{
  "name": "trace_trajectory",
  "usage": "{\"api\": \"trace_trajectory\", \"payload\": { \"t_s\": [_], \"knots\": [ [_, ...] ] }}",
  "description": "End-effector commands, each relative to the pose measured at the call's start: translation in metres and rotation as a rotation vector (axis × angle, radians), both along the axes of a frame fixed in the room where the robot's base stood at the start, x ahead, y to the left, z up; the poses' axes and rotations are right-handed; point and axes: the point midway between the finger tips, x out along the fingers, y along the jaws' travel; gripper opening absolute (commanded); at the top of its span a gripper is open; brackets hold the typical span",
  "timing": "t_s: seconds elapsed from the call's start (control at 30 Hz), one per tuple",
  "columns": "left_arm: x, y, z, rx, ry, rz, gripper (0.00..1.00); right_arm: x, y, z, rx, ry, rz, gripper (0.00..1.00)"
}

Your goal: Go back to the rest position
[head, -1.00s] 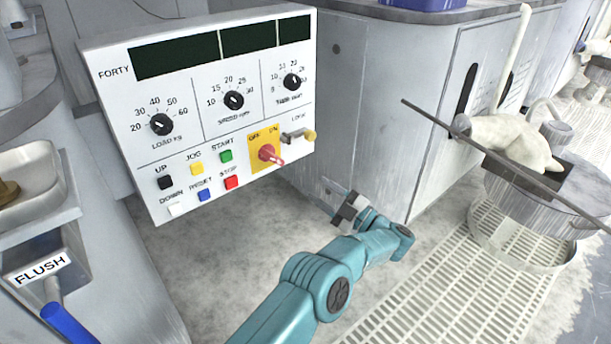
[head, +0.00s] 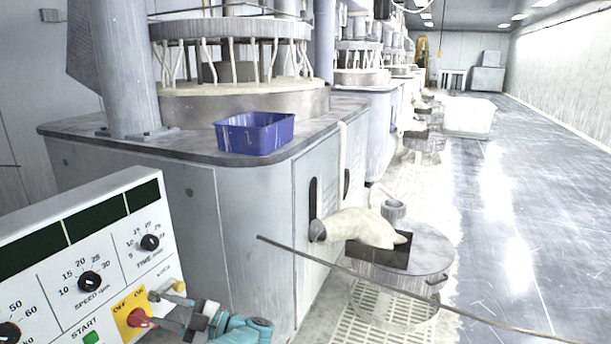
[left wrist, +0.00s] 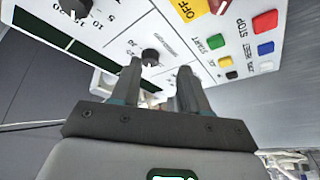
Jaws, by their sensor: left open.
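My left gripper (head: 172,310) is at the lower left of the head view, at the right edge of the white control panel (head: 85,225). Its fingers point left, near the red switch (head: 139,318) on its yellow plate; contact cannot be told. In the left wrist view the two fingers (left wrist: 158,75) stand apart with nothing between them. The panel (left wrist: 110,30) shows behind them, with dark knobs, a yellow OFF plate (left wrist: 188,8) and several coloured buttons. My right gripper is not in view.
A grey machine cabinet (head: 240,225) stands behind, with a blue bin (head: 255,132) on top. A thin rod (head: 350,272) slants in front of a round stand (head: 425,258) carrying a pale cloth (head: 360,228). The aisle floor (head: 530,210) at right is clear.

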Motion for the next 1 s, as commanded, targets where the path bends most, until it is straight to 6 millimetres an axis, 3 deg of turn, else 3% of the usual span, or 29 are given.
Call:
{"api": "trace_trajectory", "payload": {
  "t_s": [0.03, 0.2, 0.33, 0.43, 0.53, 0.73, 0.9, 1.0],
  "knots": [
    [0.001, 0.012, 0.044, 0.015, 0.051, -0.026, 0.45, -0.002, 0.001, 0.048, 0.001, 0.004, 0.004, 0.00],
    [0.016, 0.035, 0.084, 0.028, 0.270, -0.255, 0.45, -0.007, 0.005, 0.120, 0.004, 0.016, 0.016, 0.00],
    [0.020, 0.029, 0.083, -0.039, 0.504, -0.545, 0.45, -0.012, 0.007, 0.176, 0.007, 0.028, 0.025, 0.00],
    [-0.001, 0.001, 0.058, -0.157, 0.721, -0.815, 0.45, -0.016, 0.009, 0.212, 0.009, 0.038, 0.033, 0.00],
    [-0.054, -0.046, 0.020, -0.329, 0.953, -1.094, 0.45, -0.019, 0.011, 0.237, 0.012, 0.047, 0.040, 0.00],
    [-0.190, -0.135, -0.040, -0.661, 1.316, -1.494, 0.45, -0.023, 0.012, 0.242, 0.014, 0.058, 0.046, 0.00],
    [-0.290, -0.181, -0.055, -0.889, 1.544, -1.697, 0.45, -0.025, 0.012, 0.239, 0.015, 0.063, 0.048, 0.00],
    [-0.326, -0.193, -0.054, -0.986, 1.635, -1.762, 0.45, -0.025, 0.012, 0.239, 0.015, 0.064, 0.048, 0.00]
  ]
}}
